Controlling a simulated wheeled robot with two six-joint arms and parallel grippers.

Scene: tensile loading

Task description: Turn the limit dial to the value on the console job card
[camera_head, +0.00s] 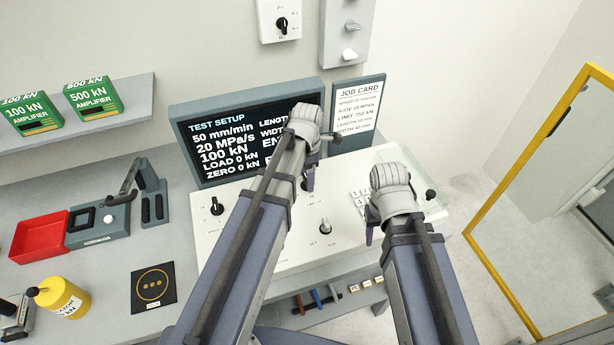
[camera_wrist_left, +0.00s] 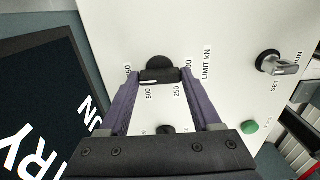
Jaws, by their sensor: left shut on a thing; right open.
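The job card (camera_head: 357,105) stands upright at the console's back right; its limit line appears to read 750 kN. The limit dial (camera_wrist_left: 160,74) is a dark knob on the cream console panel (camera_head: 215,240). In the left wrist view my left gripper (camera_wrist_left: 161,88) is shut on the dial. The printed values 500 and 250 show below the dial, and labels at its sides are partly covered by the fingers. I cannot tell which value the dial points at. In the head view my left gripper (camera_head: 309,180) hides the dial. My right gripper (camera_head: 371,234) is open over the console's right part.
The test setup screen (camera_head: 225,140) stands behind the console and shows 100 kN. A set/run switch (camera_head: 325,227) sits in front of the left gripper. A yellow-framed door (camera_head: 480,215) stands at the right.

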